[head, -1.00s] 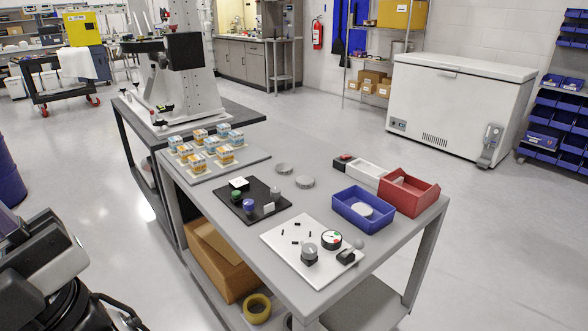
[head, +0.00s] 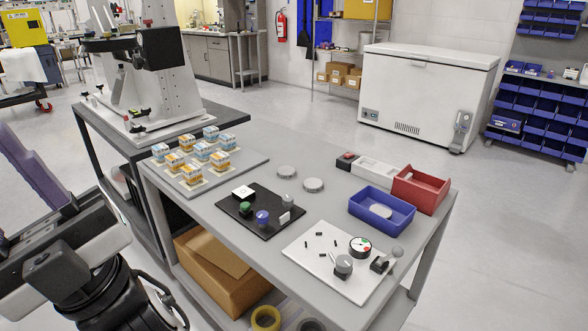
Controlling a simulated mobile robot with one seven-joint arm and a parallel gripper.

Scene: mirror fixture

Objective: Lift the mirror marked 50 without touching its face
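Two round grey discs, a left one (head: 287,172) and a right one (head: 313,185), lie flat and apart on the grey table, behind the black panel. A third pale disc (head: 381,211) lies in the blue tray (head: 402,222). These could be the mirrors, but no number is readable, so I cannot tell which is marked 50. My arm shows at the lower left, beside the table and apart from the discs. I cannot make out the fingers of my gripper in this view.
A black panel (head: 233,208) with knobs and a white panel (head: 312,273) with a dial and lever lie in front. Small boxes (head: 212,134) stand at the left on a grey board. A red bin (head: 420,189) and a white tray (head: 373,168) stand at the right.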

